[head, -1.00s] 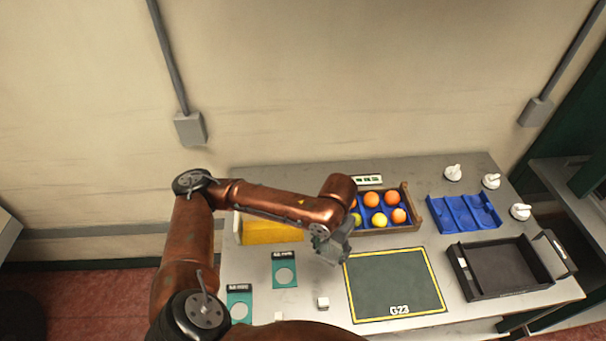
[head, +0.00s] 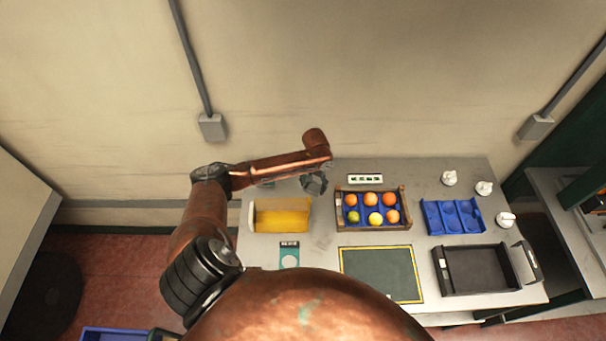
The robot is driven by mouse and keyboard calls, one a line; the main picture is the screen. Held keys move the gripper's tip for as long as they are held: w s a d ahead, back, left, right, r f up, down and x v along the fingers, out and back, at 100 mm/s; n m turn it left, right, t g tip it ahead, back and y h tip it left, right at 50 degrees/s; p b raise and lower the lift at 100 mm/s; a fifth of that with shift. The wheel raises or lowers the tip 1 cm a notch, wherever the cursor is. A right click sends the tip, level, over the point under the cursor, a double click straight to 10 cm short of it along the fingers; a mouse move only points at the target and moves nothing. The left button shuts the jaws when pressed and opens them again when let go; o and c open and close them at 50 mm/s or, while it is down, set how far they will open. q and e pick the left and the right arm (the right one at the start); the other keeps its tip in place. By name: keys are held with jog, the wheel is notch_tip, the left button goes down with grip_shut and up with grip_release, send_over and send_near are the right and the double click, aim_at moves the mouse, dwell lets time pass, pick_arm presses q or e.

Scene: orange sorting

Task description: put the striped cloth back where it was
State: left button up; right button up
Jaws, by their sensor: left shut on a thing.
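My left gripper (head: 314,184) is above the back of the grey table, between the yellow bin (head: 282,216) and the orange crate (head: 373,226). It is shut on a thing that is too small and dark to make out. I cannot make out the striped cloth or its stripes anywhere in the head view. A faint grey patch (head: 322,241) shows on the table in front of the gripper; I cannot tell what it is. My right gripper is not in view.
The crate holds several oranges and yellow-green fruits. A blue divided tray (head: 428,217), a black tray (head: 440,273) and white knobbed items (head: 449,178) stand to the right. A green mat (head: 382,275) lies in front, a teal card (head: 289,247) left of it.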

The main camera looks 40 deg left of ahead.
aim_at(305, 184)
pick_arm(q)
jog(key=a, duration=0.1)
jog(key=a+p, duration=0.1)
jog(key=s+a, duration=0.1)
jog(key=shift+f, duration=0.35)
jog(key=shift+s+a+f+b, duration=0.1)
jog(key=shift+a+f+b, duration=0.1)
jog(key=shift+f+b, duration=0.25)
jog(key=shift+a+f+b, duration=0.2)
jog(key=shift+f+b, duration=0.05)
jog(key=shift+f, duration=0.35)
jog(key=shift+f+b, duration=0.3)
jog(key=shift+b, duration=0.05)
notch_tip(305, 184, down, 3)
jog(key=b, duration=0.3)
jog(key=shift+f+b, duration=0.15)
jog(key=shift+b, duration=0.15)
jog(key=shift+f, duration=0.2)
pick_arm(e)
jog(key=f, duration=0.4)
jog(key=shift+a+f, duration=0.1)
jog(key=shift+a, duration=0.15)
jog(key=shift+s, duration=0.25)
pick_arm(q)
jog(key=shift+f, duration=0.2)
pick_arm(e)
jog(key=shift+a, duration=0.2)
